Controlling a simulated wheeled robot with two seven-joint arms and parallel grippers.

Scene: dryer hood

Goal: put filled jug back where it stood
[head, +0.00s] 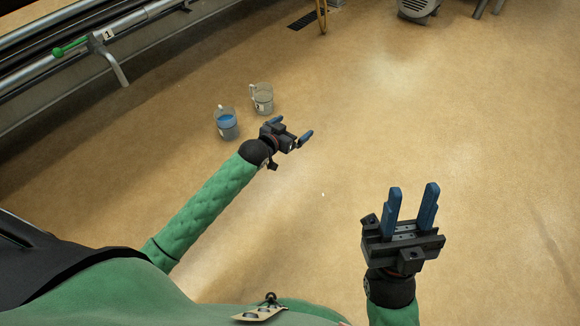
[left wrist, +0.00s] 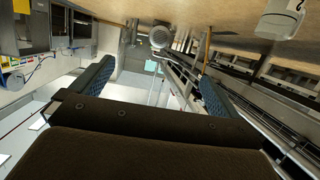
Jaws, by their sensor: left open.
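A clear jug with blue liquid (head: 227,126) stands upright on the floor, left of centre in the head view. A second clear jug (head: 263,101), with a dark mark and no blue liquid visible, stands just behind it to the right. My left gripper (head: 291,130) is open and empty, to the right of both jugs and apart from them. Its spread fingers also show in the left wrist view (left wrist: 157,72), with nothing between them. My right gripper (head: 413,190) is at the lower right with its fingers apart and empty, far from the jugs.
A metal rail with a green-handled tap (head: 70,47), a bent spout and a "1" tag runs along the upper left. A grey machine (head: 417,8) and a dark floor grate (head: 303,20) lie at the back. The tan floor (head: 470,110) is clear at centre and right.

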